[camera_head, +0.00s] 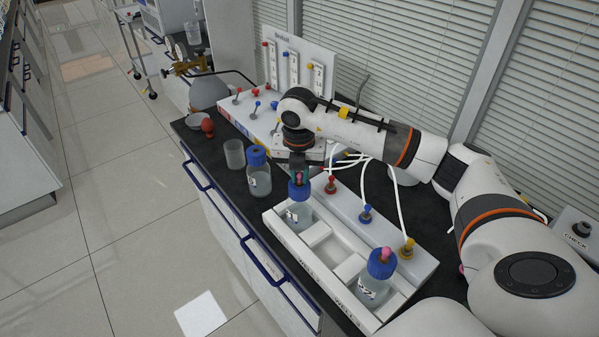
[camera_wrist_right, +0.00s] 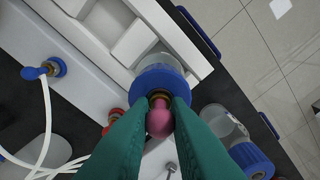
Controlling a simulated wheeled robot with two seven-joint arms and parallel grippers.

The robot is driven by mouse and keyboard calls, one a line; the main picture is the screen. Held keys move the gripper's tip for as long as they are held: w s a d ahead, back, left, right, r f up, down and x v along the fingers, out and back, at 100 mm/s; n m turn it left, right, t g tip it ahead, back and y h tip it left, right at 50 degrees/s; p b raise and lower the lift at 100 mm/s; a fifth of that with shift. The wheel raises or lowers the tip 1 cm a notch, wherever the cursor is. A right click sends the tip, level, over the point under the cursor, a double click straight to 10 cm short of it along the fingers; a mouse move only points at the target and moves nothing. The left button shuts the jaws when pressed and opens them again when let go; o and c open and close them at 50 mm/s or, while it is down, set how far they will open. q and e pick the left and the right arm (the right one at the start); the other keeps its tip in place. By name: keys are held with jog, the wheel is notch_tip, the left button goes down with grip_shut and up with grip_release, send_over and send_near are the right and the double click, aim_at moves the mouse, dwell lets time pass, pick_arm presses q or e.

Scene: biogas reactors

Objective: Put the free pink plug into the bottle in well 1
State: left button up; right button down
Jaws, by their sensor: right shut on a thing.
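My right gripper (camera_head: 299,172) points down over the blue-capped bottle (camera_head: 300,213) in the far well of the white rack. In the right wrist view its green fingers (camera_wrist_right: 157,122) are shut on a pink plug (camera_wrist_right: 159,121). The plug is at the brass neck in the middle of the blue cap (camera_wrist_right: 158,82); I cannot tell how deep it sits. A second blue-capped bottle (camera_head: 372,284) stands in the near well with a pink plug (camera_head: 386,254) on top. The well numbers are too small to read surely. My left gripper is not in view.
A loose blue-capped bottle (camera_head: 259,177) and an empty beaker (camera_head: 234,154) stand left of the rack (camera_head: 330,287). Red, blue and yellow fittings with white tubes line the rack's right side. A blue rail (camera_head: 262,262) runs along the bench front.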

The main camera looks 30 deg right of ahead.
dwell(0.4)
jog(key=c, duration=1.3)
grip_release()
notch_tip(320, 180, up, 12)
jog(key=s+b, duration=0.1)
jog(key=shift+a+b, duration=0.4)
jog(key=shift+a, duration=0.05)
jog(key=shift+s+f, duration=0.1)
